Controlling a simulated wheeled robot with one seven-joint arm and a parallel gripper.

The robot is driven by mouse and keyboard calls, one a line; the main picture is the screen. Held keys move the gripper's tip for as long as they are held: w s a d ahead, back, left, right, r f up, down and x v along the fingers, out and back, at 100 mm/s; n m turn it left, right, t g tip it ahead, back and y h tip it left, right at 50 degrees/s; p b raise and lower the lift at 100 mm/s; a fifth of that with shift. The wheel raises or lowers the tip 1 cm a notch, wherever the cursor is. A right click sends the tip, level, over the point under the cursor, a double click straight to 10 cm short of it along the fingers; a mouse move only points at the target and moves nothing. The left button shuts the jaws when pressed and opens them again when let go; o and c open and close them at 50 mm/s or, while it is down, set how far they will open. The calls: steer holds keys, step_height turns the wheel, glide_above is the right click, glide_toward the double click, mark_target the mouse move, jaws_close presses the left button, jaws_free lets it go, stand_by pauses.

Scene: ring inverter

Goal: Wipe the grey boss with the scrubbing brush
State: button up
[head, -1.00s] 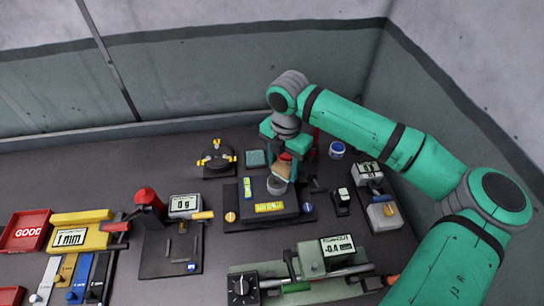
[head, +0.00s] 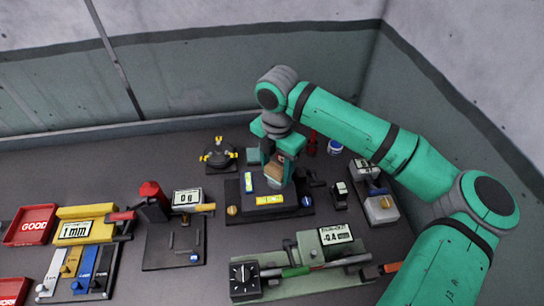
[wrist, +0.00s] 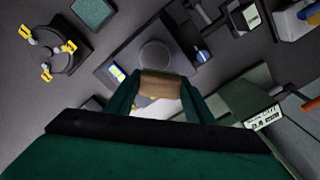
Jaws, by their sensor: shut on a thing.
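My gripper (head: 276,162) is shut on the scrubbing brush (head: 273,171), seen as a tan block between the fingers. In the wrist view the brush (wrist: 160,85) lies across the fingertips of my gripper (wrist: 160,92). The grey boss (wrist: 155,54) is a round grey disc on the dark fixture block (wrist: 127,55), just beyond the brush. In the head view the brush is over or right against the boss and largely hides it. I cannot tell whether the bristles touch it.
A black round fixture with yellow clamps (head: 219,154) and a teal pad (head: 253,156) stand behind left. A red-topped gauge (head: 151,191) is left. A green measuring bench (head: 310,254) lies in front. Grey boxed devices (head: 375,195) and a blue-lidded pot (head: 334,147) are right.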

steer(key=r, duration=0.1)
steer(key=a+r, duration=0.1)
steer(key=r, duration=0.1)
steer(key=shift+w+a+r, duration=0.1)
steer(key=shift+w+a, duration=0.15)
steer(key=shift+a, duration=0.05)
steer(key=shift+s+a+r, duration=0.15)
steer(key=shift+a+r, duration=0.25)
steer(key=shift+s+r, duration=0.1)
steer(key=shift+r, duration=0.2)
steer(key=shift+d+r, duration=0.2)
steer(key=shift+d, duration=0.7)
steer(key=shift+a, duration=0.35)
steer(key=shift+s, duration=0.1)
